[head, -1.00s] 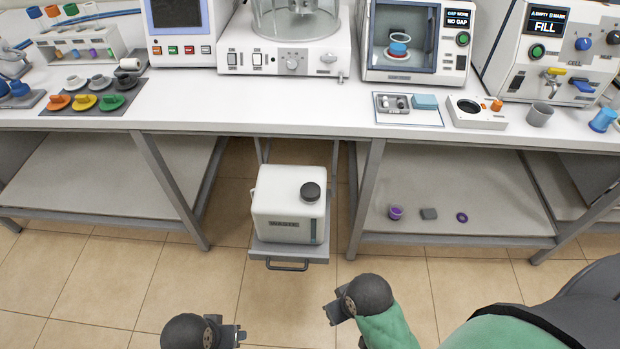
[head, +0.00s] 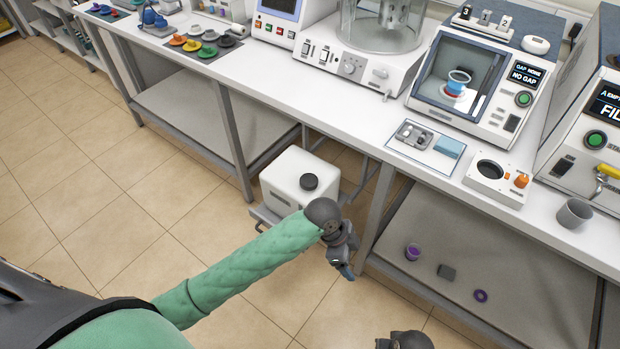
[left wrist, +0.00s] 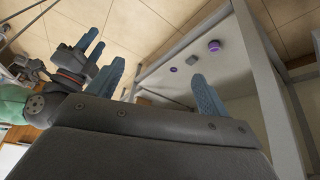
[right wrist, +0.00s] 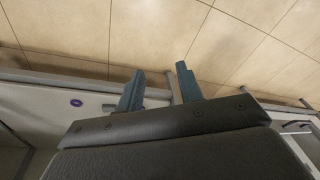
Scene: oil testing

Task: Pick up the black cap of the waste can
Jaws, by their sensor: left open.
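The waste can (head: 288,178) is a white box on a low pull-out shelf under the bench in the head view. Its round black cap (head: 309,182) sits on its top. My left arm crosses in front of the can's lower part. My left gripper (head: 346,270) is right of and below the cap in the picture, apart from it. In the left wrist view its fingers (left wrist: 156,88) are spread with nothing between them. My right gripper is cut off at the bottom of the head view; in the right wrist view its fingers (right wrist: 160,88) are apart and empty.
The bench (head: 262,88) with instruments stands above the can. A bench leg (head: 375,208) is close to my left gripper. The lower shelf (head: 440,225) at right holds a purple cup (head: 412,252), a grey block (head: 446,272) and a purple ring (head: 480,296). Open floor lies at left.

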